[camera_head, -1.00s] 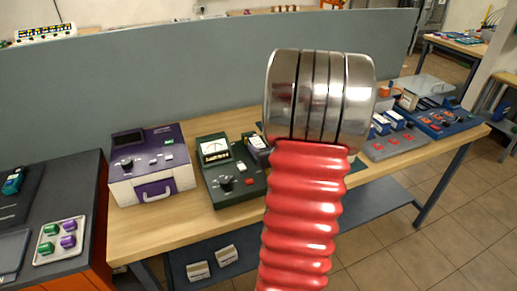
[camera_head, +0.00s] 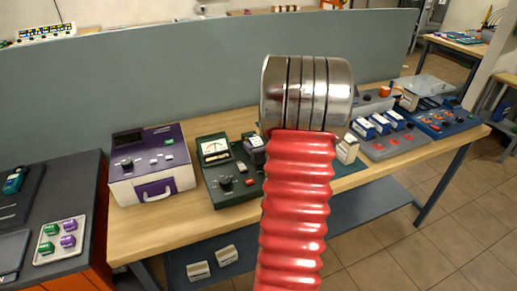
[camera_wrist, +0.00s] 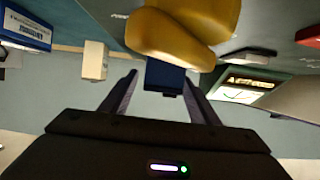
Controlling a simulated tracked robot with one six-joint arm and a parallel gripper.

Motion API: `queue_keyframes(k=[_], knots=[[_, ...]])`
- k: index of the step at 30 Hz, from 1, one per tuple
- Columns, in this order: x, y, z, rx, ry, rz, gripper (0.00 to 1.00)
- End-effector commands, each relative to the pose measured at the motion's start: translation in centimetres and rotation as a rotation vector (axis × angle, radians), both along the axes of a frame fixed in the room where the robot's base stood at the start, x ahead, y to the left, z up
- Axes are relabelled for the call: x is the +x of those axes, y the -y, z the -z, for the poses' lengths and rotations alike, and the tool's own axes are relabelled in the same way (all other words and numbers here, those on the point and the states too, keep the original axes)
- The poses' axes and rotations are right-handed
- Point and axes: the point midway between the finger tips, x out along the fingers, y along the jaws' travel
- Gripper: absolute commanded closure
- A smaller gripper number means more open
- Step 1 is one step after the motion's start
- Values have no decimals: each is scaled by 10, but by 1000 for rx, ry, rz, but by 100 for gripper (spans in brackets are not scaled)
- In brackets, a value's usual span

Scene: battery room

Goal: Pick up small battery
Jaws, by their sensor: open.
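My gripper (camera_wrist: 160,82) shows in the wrist view with its two dark fingers apart and nothing clearly held between them. A dark blue block (camera_wrist: 165,76) appears between the fingertips, below a rounded yellow object (camera_wrist: 180,32); I cannot tell its distance or whether it is touched. A small cream block (camera_wrist: 95,60) stands beside the fingers at left; it also shows right of my arm in the head view (camera_head: 347,149). I cannot tell which of these is the small battery. In the head view, my red arm hides my gripper and the table's middle.
A green tester with a meter (camera_head: 215,147) and a purple case (camera_head: 150,183) stand left on the wooden table (camera_head: 200,222). Blue boxes (camera_head: 380,123) sit on a grey unit with red buttons at right. A grey-green partition (camera_head: 120,85) rises behind.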

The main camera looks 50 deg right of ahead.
Motion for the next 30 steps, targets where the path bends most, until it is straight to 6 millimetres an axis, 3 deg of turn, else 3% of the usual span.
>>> queue_keyframes(k=[9, 30], knots=[[0, 0, 0, 0, 0, 0, 45], [-1, 0, 0, 0, 0, 1, 94]])
